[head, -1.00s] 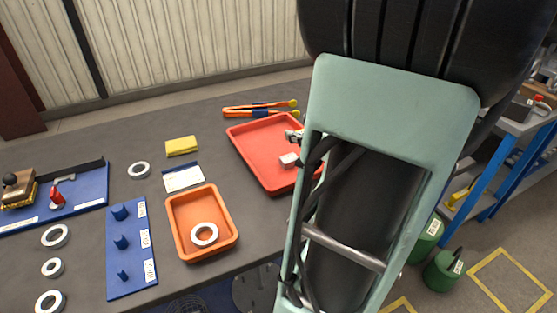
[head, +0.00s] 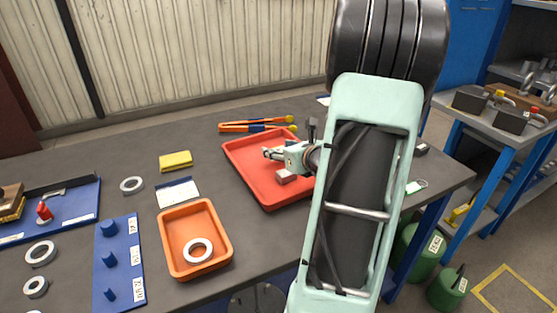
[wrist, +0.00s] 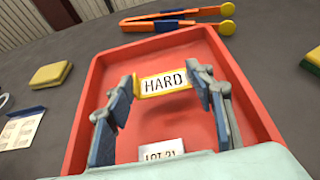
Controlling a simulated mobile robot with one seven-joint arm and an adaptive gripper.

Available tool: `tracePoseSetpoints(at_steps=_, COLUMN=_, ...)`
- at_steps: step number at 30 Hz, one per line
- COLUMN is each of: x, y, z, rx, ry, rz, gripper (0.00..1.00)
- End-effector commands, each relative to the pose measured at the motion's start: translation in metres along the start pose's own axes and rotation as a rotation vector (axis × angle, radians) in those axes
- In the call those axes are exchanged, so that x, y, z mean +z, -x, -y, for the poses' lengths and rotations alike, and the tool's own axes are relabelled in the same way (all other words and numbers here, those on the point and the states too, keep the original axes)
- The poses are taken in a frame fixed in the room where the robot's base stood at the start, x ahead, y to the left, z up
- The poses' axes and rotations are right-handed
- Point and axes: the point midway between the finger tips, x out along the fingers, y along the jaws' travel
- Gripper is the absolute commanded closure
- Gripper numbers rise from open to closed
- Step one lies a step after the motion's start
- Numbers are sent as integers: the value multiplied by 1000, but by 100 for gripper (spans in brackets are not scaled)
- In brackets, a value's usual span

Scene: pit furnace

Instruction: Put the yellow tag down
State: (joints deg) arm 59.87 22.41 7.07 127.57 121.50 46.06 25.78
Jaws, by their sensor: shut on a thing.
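The yellow tag (wrist: 165,83) has a white face reading HARD. In the wrist view it sits between the two fingertips of my gripper (wrist: 163,82), which is shut on it. My gripper in the head view (head: 268,154) is over the red tray (head: 250,178), inside its rim. The tray's walls also surround the tag in the wrist view (wrist: 82,112). I cannot tell whether the tag touches the tray floor.
Orange tongs (head: 255,126) lie behind the tray. A yellow cloth (head: 175,161), a white card (head: 178,193) and an orange tray (head: 170,248) holding a white ring (head: 198,250) are to the left. A blue peg board (head: 125,275) stands further left.

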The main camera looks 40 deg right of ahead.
Motion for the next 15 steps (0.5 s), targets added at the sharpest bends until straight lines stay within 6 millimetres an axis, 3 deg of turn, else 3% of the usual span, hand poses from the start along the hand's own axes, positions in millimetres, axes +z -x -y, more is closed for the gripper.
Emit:
tracePoseSetpoints(at_steps=6, x=-29, y=-16, z=0, rx=2, ry=-3, rz=-2, gripper=62)
tracePoseSetpoints(at_steps=15, x=-31, y=-16, z=0, rx=1, ry=0, rz=0, gripper=62)
